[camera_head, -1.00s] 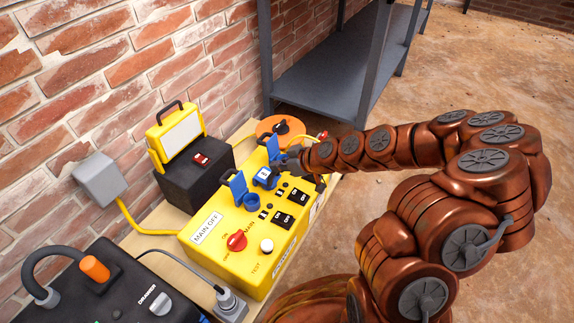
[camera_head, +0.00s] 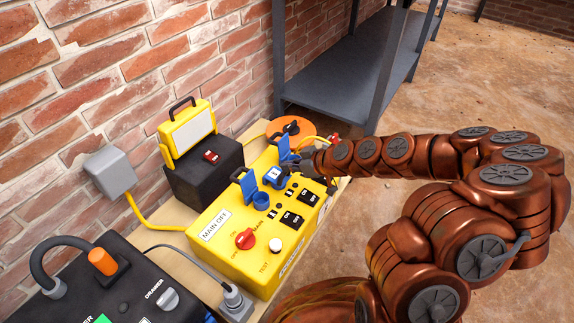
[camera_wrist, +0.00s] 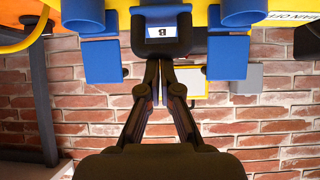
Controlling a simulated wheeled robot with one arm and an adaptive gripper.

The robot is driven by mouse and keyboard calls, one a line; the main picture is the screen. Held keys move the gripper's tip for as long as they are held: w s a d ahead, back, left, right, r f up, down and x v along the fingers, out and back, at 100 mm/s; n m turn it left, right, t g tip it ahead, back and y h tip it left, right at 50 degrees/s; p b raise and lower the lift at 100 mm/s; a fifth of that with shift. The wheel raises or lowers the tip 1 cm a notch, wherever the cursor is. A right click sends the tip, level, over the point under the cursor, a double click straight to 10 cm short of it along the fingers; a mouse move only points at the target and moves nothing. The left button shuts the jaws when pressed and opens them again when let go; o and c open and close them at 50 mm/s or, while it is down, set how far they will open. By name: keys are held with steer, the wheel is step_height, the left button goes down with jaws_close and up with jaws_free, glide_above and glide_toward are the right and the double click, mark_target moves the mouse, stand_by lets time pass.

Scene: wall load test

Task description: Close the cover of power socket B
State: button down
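In the head view the yellow test box (camera_head: 226,216) carries power sockets with blue covers. The cover of socket B (camera_head: 277,176) has a white label and looks folded down; I cannot tell if it is fully seated. In the wrist view, which is upside down, its "B" label (camera_wrist: 161,32) shows inside the dark handle loop. My gripper (camera_wrist: 160,64) is at that handle, its fingers drawn together with only a narrow gap. The tips overlap the handle, so contact is unclear. My gripper (camera_head: 305,163) is dark and partly hidden in the head view.
The neighbouring blue covers (camera_head: 249,186) and (camera_head: 284,148) stand open on either side. A red knob (camera_head: 245,239) and black switches (camera_head: 292,220) are on the box. A black box with a lamp (camera_head: 187,133) stands by the brick wall. A grey shelf (camera_head: 345,72) is behind.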

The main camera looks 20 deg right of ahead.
steer(key=shift+s+d+f, duration=0.25)
steer(key=shift+d+f, duration=0.05)
steer(key=shift+f, duration=0.25)
steer(key=shift+s+d+f, duration=0.2)
steer(key=shift+d+f, duration=0.05)
steer(key=shift+f, duration=0.3)
steer(key=shift+a+r, duration=0.15)
steer(key=shift+r, duration=0.4)
step_height(320, 180, up, 5)
steer(key=p, duration=0.1)
steer(key=shift+s+d+f+p, duration=1.35)
steer(key=shift+s+d+f, duration=1.5)
steer(key=shift+f, duration=0.1)
